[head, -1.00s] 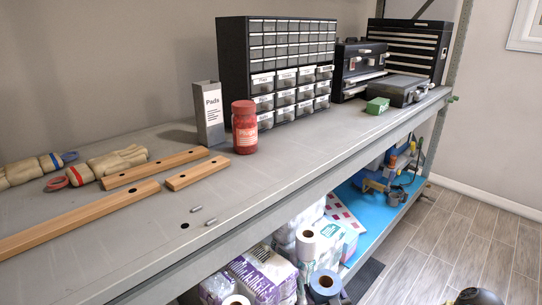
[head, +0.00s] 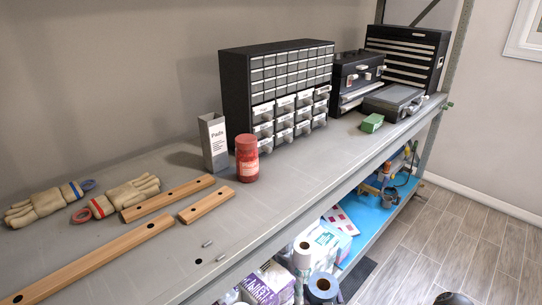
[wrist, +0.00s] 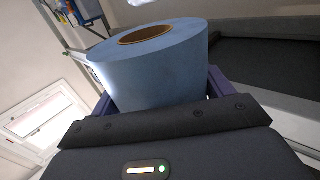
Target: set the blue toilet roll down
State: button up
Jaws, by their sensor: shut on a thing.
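The blue toilet roll (wrist: 150,82) fills the middle of the wrist view, its brown cardboard core showing at the upper end. My gripper (wrist: 160,92) is shut on it, with a finger on each side. In the head view a blue roll (head: 323,290) shows at the bottom edge, in front of the lower shelf and beside the white roll (head: 302,256); it appears to be the same one. My fingers around it are not clear there. I cannot tell whether its lower end touches anything.
The lower shelf holds purple-and-white packs (head: 268,284), a white-and-teal pack (head: 326,243) and a blue mat (head: 374,219) with tools beyond. The upper shelf (head: 310,170) overhangs it, carrying a drawer cabinet (head: 270,85), a red jar (head: 247,160) and wooden strips. Floor (head: 455,230) is open at right.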

aim_at(323, 293)
jog(key=r+p, duration=0.2)
jog(key=s+r+p, duration=0.1)
jog(key=p, duration=0.1)
jog(key=shift+s+a+r+h, duration=0.1)
jog(key=shift+a+r+h, duration=0.05)
jog(key=shift+r+h, duration=0.2)
jog(key=shift+s+r+m+p, duration=0.3)
jog(key=shift+s+p, duration=0.05)
jog(key=shift+p, duration=0.4)
jog(key=shift+f, duration=0.1)
dwell(0.5)
jog(key=shift+a, duration=0.1)
dwell(1.0)
jog(key=shift+w, duration=0.1)
